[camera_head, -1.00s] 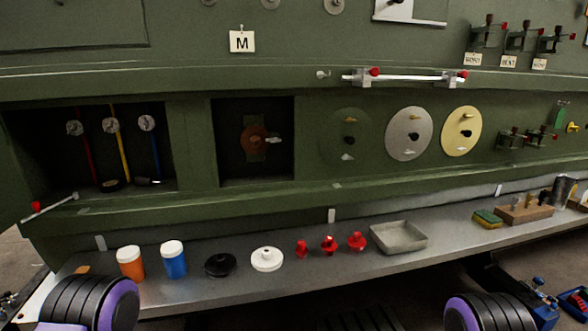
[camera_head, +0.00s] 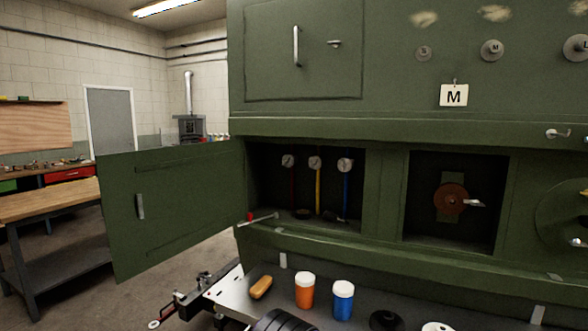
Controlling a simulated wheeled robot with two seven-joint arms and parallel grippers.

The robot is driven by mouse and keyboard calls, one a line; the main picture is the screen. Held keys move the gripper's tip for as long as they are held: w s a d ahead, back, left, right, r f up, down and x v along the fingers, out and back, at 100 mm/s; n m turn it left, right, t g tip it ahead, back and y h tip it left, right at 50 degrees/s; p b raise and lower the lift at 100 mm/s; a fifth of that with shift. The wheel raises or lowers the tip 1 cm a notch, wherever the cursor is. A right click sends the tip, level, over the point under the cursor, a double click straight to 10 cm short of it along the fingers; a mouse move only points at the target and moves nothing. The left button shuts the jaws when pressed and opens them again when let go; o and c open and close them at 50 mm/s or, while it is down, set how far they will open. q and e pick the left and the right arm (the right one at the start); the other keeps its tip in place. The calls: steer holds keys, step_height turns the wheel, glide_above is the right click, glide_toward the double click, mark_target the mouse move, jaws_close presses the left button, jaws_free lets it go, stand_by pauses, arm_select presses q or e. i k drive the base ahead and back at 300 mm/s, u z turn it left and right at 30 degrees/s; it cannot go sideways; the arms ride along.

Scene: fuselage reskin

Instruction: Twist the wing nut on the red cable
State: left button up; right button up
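Part of my black arm shows at the bottom edge, but neither gripper can be made out in the view. Nothing of mine touches the cables.
A green door (camera_head: 180,215) stands swung open left of the recess. A rod with a red end (camera_head: 258,218) juts from the recess's lower left edge. An orange jar (camera_head: 304,291), a blue jar (camera_head: 343,300) and a tan object (camera_head: 261,287) stand on the shelf below.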

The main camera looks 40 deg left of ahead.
mark_target(288, 160)
steer(key=z, duration=1.2)
steer(key=k, duration=0.75)
steer(key=u, duration=1.7)
